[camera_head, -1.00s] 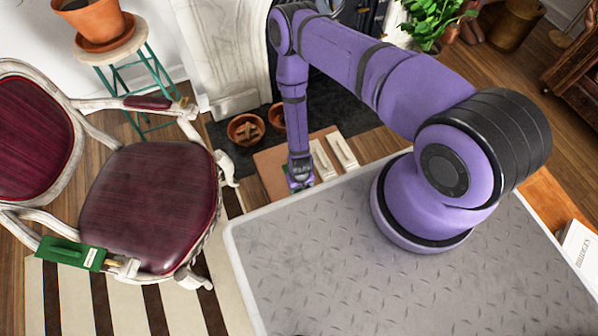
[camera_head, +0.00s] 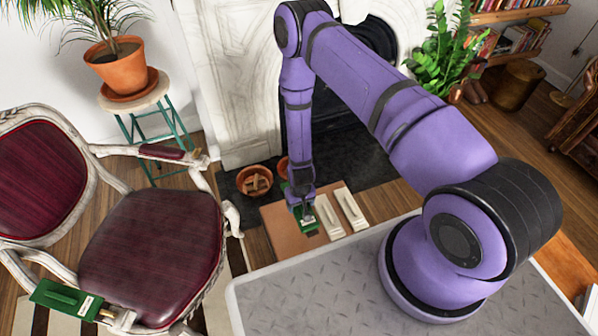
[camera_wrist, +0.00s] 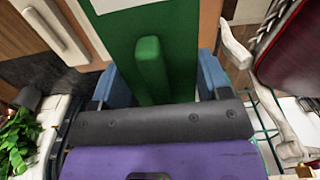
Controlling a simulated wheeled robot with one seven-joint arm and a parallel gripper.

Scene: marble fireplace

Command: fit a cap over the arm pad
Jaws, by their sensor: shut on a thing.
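In the head view, my gripper (camera_head: 303,213) is beside two pale caps, over the tan board. It is shut on a green cap (camera_head: 307,226), partly hidden by the fingers. In the wrist view the cap's green plate (camera_wrist: 185,40) and raised ridge show between my blue fingers (camera_wrist: 157,85). The armchair (camera_head: 150,255) stands at left. Its far arm has a bare dark red arm pad (camera_head: 165,152). Its near arm carries another green cap (camera_head: 65,298) with a pale label; the pad beneath is hidden. The gripper is right of the chair, apart from both arms.
Two pale caps (camera_head: 328,216) (camera_head: 350,208) lie on the tan board (camera_head: 283,228). A terracotta bowl (camera_head: 254,180) sits behind it. A potted plant (camera_head: 118,65) on a teal-legged stool (camera_head: 135,104) stands behind the far chair arm. The marble fireplace (camera_head: 225,80) closes the back.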

